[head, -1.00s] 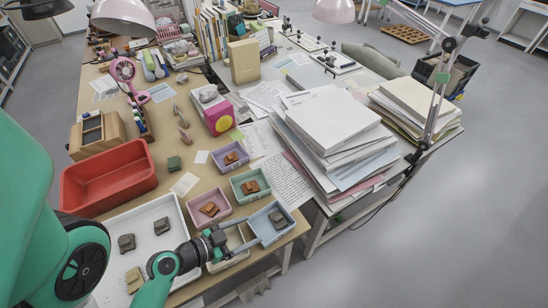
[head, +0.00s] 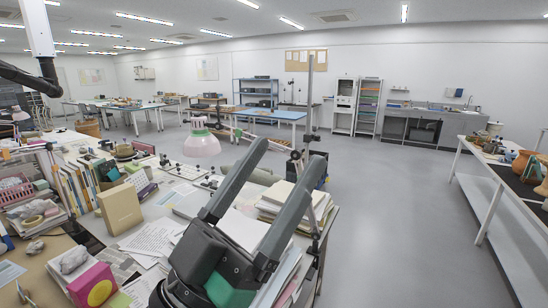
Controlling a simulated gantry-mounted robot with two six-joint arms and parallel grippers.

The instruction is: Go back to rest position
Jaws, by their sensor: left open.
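My left gripper (head: 284,165) is large and close in the middle of the head view. Its two long grey fingers point up and are spread apart, with nothing held between them. It is raised in front of the paper stacks (head: 268,206) on the desk and hides part of them. My right gripper is out of view. The trays and sherds are also out of view.
The cluttered desk holds a tan box (head: 120,208), a pink box with a yellow disc (head: 94,286), a row of books (head: 80,190) and a pink lamp (head: 201,145). A white table (head: 492,190) stands at right. The grey floor (head: 400,220) between is clear.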

